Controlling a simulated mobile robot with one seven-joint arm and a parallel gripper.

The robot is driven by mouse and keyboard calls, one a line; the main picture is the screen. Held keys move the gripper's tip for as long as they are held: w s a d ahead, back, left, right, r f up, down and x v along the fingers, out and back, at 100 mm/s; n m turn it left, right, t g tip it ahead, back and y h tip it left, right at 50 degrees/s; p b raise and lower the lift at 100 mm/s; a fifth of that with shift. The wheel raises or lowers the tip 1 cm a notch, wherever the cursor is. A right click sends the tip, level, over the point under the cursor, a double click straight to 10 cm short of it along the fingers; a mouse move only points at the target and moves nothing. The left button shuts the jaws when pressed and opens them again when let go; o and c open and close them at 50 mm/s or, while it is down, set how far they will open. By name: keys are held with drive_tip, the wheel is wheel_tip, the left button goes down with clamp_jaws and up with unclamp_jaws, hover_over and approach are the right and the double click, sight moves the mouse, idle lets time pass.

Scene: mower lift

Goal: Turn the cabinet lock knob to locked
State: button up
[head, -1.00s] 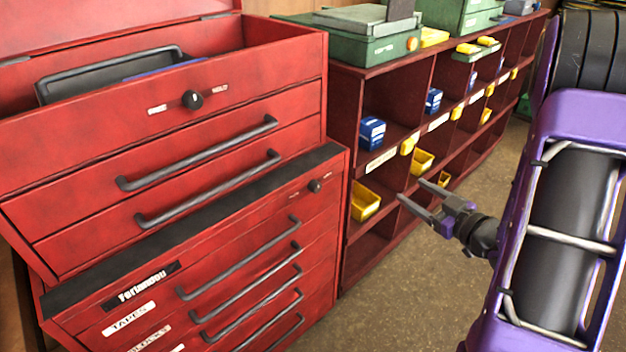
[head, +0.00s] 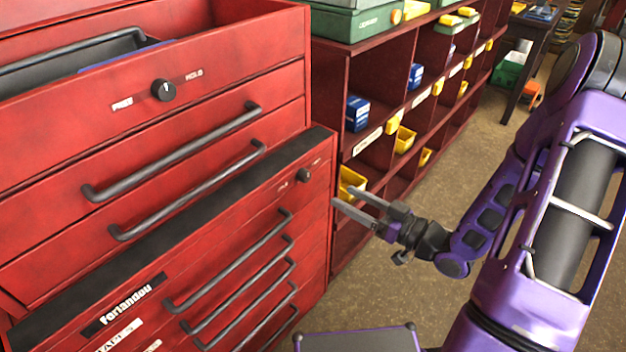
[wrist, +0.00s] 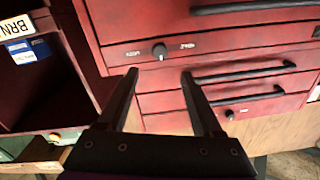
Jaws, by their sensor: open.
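The red cabinet (head: 230,75) carries two dark round knobs, and I cannot tell from labels which is the lock. The upper knob (head: 163,90) sits between two small white labels on the upper chest. The lower knob (head: 303,175) sits near the right edge of the lower chest, its labels too small to read. My gripper (head: 356,207) is open and empty, right of the lower knob and apart from it. In the wrist view, which looks upside down, the lower knob (wrist: 160,51) appears between and beyond my fingers; the upper knob (wrist: 229,114) is farther right.
Long dark drawer handles (head: 172,152) stick out from the cabinet front. A dark red shelf (head: 384,85) with blue boxes and yellow bins (head: 351,182) stands right of the cabinet, close behind my gripper. Brown floor (head: 455,165) is open in front of the shelf.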

sight(308, 177)
drive_tip(key=x, duration=1)
drive_tip(key=shift+w+a, duration=0.1)
clamp_jaws()
